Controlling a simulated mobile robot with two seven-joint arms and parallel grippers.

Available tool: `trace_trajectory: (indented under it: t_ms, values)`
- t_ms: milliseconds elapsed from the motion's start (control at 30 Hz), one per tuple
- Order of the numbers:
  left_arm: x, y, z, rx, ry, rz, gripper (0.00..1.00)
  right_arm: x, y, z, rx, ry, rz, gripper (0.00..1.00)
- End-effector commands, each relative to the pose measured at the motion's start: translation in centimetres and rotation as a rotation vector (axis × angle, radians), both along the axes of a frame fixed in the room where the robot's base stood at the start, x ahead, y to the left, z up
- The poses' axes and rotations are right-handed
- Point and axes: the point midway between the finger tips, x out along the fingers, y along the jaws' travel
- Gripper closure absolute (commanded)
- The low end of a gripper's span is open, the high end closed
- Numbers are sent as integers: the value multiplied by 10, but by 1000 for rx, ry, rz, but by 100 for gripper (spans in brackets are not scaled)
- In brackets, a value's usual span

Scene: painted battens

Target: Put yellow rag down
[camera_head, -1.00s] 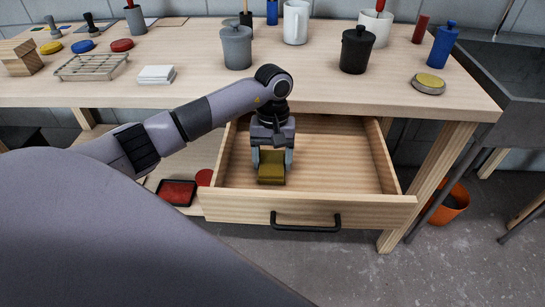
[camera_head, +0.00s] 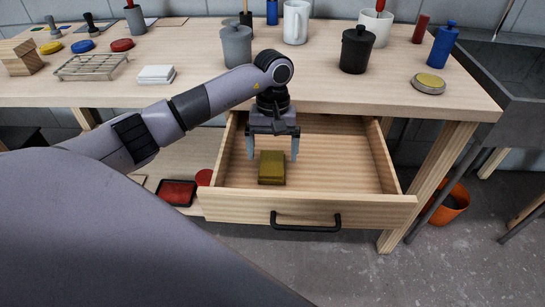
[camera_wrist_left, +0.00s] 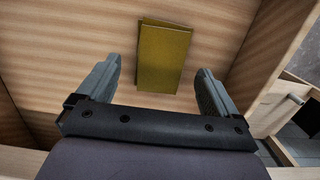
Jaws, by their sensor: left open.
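The yellow rag (camera_head: 271,167) is a folded olive-yellow block lying on the floor of the open drawer (camera_head: 340,207), towards its left side. My left gripper (camera_head: 273,156) is open above the rag, with its fingers apart and nothing between them. In the left wrist view the rag (camera_wrist_left: 163,56) lies beyond the open fingertips of the left gripper (camera_wrist_left: 162,78), apart from both. My right gripper is not in view.
The drawer is otherwise empty, with free room to the right of the rag. An orange bucket (camera_head: 449,203) stands on the floor at right.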

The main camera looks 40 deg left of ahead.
Motion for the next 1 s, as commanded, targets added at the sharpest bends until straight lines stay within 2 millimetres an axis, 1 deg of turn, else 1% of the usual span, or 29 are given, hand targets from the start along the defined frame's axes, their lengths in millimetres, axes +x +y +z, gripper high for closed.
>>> trace_trajectory:
  t_ms: [33, 200, 300, 400, 500, 600, 1000]
  values:
    - [3, 1, 12, 2, -7, 1, 6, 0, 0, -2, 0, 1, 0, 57]
    - [6, 4, 48, 2, -6, 1, 6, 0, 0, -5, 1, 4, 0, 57]
    - [8, 5, 65, 2, -5, 2, 6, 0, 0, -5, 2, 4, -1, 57]
    - [9, 5, 79, 2, -2, 2, 6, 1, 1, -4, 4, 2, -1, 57]
    - [10, 6, 87, 1, -2, 1, 6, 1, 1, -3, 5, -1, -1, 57]
    - [10, 6, 92, 1, 1, 1, 6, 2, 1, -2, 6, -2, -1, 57]
    - [10, 6, 93, 1, 1, 1, 6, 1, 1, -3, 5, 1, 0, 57]
